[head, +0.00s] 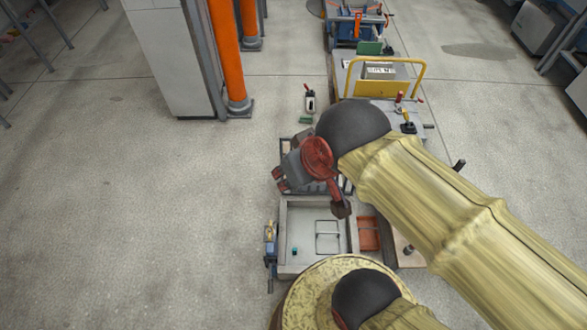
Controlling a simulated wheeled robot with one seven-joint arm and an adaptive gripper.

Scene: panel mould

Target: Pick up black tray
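A dark-edged, tray-like thing (346,184) lies behind the pale mould box, in the middle of the head view. My arm and gripper cover most of it, and I cannot tell for sure that it is the black tray. My gripper (278,180) is over its left side, with grey and dull red parts showing. Its fingers point down and left and are small in the picture. I cannot see whether they are open or shut, or touching anything.
The pale mould box (287,240) holds a wire frame (327,238) and a small teal piece (295,251). An orange-brown bin (368,233) is at its right. The floor at left is clear.

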